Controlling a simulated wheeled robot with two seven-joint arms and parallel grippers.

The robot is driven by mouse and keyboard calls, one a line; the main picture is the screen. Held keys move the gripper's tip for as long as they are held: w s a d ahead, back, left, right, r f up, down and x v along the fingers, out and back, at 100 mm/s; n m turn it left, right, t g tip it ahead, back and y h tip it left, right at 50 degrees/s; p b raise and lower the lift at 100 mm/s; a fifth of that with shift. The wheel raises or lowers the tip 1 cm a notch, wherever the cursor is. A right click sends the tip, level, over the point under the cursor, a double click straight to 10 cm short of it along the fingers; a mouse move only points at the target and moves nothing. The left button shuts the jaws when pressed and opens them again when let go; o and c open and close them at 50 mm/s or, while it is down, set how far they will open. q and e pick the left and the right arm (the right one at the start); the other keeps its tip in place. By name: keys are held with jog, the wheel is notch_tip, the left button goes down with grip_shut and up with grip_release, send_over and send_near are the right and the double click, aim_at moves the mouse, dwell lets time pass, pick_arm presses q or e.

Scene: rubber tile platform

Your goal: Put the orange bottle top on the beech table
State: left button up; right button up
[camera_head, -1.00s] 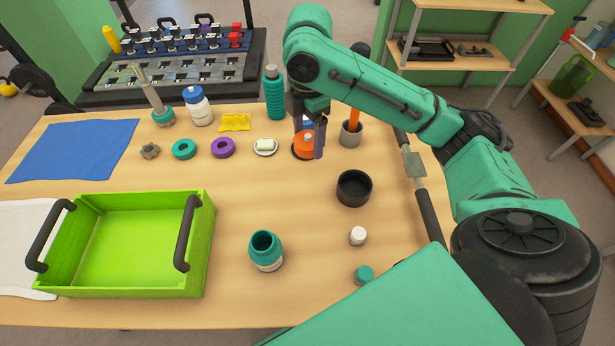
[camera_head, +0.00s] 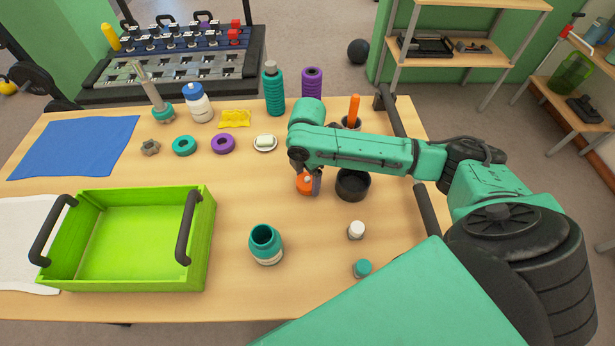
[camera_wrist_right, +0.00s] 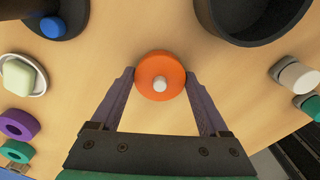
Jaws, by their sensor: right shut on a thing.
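The orange bottle top (camera_head: 305,183) is a round disc with a pale stub in its middle. My right gripper (camera_head: 309,186) is shut on it, over the beech table (camera_head: 225,175), left of a black bowl. In the right wrist view the bottle top (camera_wrist_right: 147,88) sits between the two fingers of the gripper (camera_wrist_right: 160,76), with bare wood around it. I cannot tell whether it touches the table. My right arm hides part of the table behind it. My left gripper is not in view.
The black bowl (camera_head: 352,186) is close on the right. A soap dish (camera_head: 265,143), purple ring (camera_head: 223,144) and teal ring (camera_head: 184,146) lie behind left. A green crate (camera_head: 128,284) and open teal jar (camera_head: 265,245) are nearer. Table between jar and gripper is clear.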

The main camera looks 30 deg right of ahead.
aim_at(307, 178)
jog(key=shift+f, duration=0.15)
jog(key=o, duration=1.4)
notch_tip(307, 178, up, 13)
jog(key=shift+f+b, duration=0.2)
jog(key=shift+b, duration=0.2)
